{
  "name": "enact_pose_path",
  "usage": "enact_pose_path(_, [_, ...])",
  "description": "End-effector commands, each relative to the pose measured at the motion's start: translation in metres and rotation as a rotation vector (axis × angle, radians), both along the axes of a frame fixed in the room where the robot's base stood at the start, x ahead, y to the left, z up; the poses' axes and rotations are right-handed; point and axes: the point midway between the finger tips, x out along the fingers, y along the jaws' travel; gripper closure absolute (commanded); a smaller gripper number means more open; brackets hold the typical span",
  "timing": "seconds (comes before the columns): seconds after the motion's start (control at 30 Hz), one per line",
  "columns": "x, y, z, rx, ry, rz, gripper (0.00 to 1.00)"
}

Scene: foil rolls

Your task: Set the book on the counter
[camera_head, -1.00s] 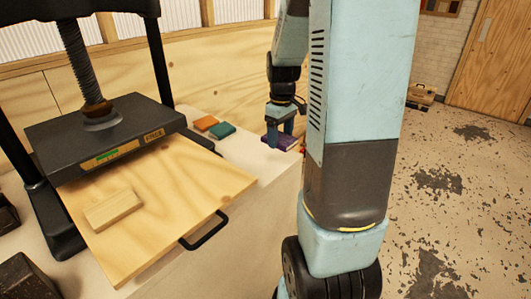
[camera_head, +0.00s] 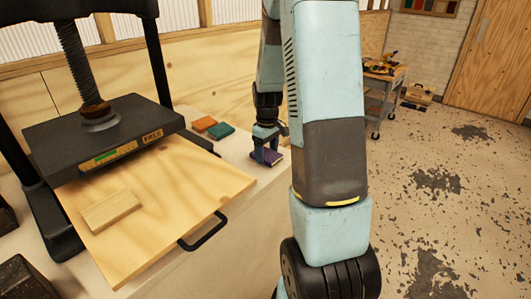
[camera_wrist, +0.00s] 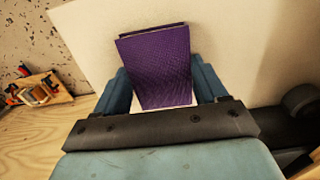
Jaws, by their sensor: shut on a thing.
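A purple book (camera_head: 270,158) is held in my gripper (camera_head: 267,151) at the counter's right part, beyond the wooden press board. In the wrist view the book (camera_wrist: 157,62) stands out between the two blue fingers of my gripper (camera_wrist: 165,85), with its purple cover facing the camera and pale page edges at the bottom. The fingers are shut on its sides. The pale counter (camera_head: 228,143) lies under and around it; it also shows in the wrist view (camera_wrist: 240,50). I cannot tell whether the book touches the counter.
An orange book (camera_head: 205,124) and a teal book (camera_head: 221,131) lie on the counter to the left. A black screw press (camera_head: 100,135) with a wooden board (camera_head: 170,200) and a wood block (camera_head: 111,211) stands at left. A tool cart (camera_head: 385,72) is behind.

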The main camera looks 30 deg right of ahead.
Motion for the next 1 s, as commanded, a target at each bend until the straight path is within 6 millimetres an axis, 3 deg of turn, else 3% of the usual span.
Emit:
enact_pose_path(0.37, [-0.0002,0.0006,-0.0047,0.000,0.000,0.001,0.60])
enact_pose_path(0.4, [-0.0001,0.0006,-0.0042,0.000,0.000,0.001,0.25])
enact_pose_path(0.63, [-0.0001,0.0009,-0.0041,0.000,0.000,0.001,0.03])
enact_pose_path(1.0, [0.0007,0.0012,0.0039,-0.001,-0.003,0.002,0.03])
